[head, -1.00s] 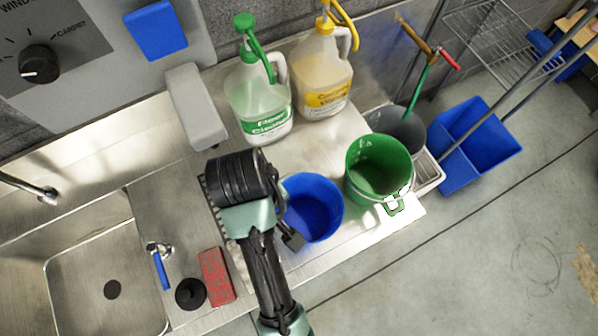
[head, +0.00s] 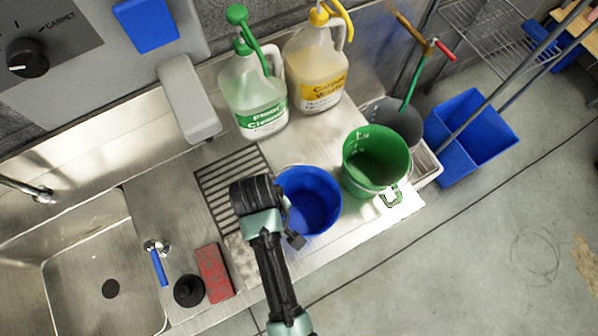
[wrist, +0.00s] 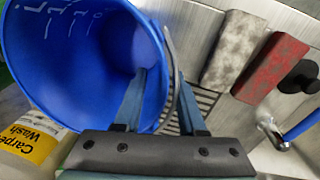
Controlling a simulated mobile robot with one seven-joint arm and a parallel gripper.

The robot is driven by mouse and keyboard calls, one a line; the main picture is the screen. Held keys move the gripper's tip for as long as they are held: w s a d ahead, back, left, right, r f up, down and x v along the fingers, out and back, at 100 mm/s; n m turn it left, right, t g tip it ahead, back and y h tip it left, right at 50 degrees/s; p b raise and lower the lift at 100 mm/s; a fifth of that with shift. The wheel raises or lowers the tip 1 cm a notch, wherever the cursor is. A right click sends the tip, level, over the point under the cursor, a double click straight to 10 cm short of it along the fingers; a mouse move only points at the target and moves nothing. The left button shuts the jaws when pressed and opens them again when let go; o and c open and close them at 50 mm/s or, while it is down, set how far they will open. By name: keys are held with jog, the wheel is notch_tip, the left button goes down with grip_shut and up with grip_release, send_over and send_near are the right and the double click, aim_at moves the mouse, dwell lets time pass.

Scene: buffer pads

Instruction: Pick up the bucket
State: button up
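A blue bucket (head: 318,205) stands upright on the metal counter, left of a green bucket (head: 375,165). My gripper is at its left rim, partly hidden by my arm in the head view. In the wrist view the blue bucket (wrist: 85,60) fills the left side. My gripper (wrist: 161,75) is open there, with one finger over the bucket's inside and the other outside its rim. The bucket wall runs between the fingers; I cannot tell whether they touch it. A thin grey handle (wrist: 171,50) hangs along the rim near the outer finger.
Floor cleaner (head: 254,95) and carpet wash (head: 316,70) jugs stand behind the buckets. A grey bucket (head: 402,122) is beyond the green one. The sink (head: 80,260), a red sponge (head: 213,273) and a black plug (head: 189,291) are at left. A drain grate (head: 228,172) lies behind my wrist.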

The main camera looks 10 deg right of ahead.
jog(key=shift+f, duration=0.2)
grip_shut()
dwell(1.3)
